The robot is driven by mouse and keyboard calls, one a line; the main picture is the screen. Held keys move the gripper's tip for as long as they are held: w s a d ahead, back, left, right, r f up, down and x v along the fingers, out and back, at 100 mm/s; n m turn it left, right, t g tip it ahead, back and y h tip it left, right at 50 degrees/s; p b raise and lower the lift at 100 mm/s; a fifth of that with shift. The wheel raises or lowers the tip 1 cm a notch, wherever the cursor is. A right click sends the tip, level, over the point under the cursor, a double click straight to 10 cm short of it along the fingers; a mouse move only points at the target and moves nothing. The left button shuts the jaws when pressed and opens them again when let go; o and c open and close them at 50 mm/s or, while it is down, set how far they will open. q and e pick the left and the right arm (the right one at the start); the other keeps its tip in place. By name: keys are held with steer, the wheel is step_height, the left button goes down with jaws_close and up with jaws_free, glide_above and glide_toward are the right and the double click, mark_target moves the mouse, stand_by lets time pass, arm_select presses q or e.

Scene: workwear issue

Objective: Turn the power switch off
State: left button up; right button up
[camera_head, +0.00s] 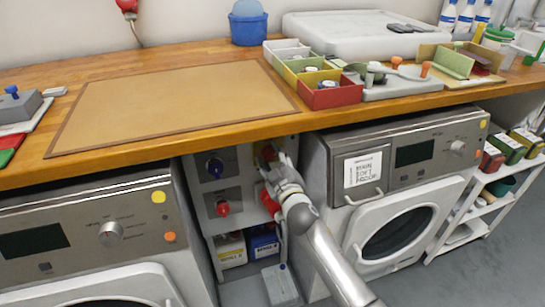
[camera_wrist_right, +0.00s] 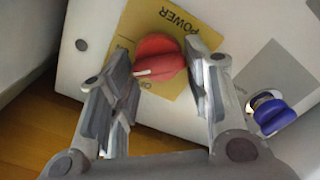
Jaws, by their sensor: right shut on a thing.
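The power switch is a red rotary knob (camera_wrist_right: 158,50) on a yellow plate (camera_wrist_right: 195,22) lettered POWER in the right wrist view. Its white-marked grip lies across the plate; smaller lettering beside it is partly hidden by a finger. In the head view the knob (camera_head: 268,152) shows at the upper right of the panel under the counter. My right gripper (camera_wrist_right: 165,85) has a finger on each side of the knob and is shut on it; it also shows in the head view (camera_head: 276,168), reaching up from below. My left gripper is not in view.
The panel also carries a blue knob (camera_head: 215,167) and red knobs (camera_head: 222,208). Washing machines stand on both sides, the right one (camera_head: 400,155) close to my arm. The wooden counter edge (camera_head: 240,128) overhangs the panel. Boxes (camera_head: 231,250) sit below.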

steer(key=n, duration=0.5)
steer(key=shift+f+n, duration=0.15)
steer(key=shift+n, duration=0.15)
steer(key=shift+n+p, duration=0.3)
steer(key=shift+n, duration=0.5)
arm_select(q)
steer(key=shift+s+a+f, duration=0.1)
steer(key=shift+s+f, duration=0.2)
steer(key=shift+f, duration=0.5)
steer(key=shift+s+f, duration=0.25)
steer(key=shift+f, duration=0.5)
arm_select(e)
steer(key=shift+a+f+n, duration=0.1)
steer(key=shift+n, duration=1.2)
steer(key=o, duration=1)
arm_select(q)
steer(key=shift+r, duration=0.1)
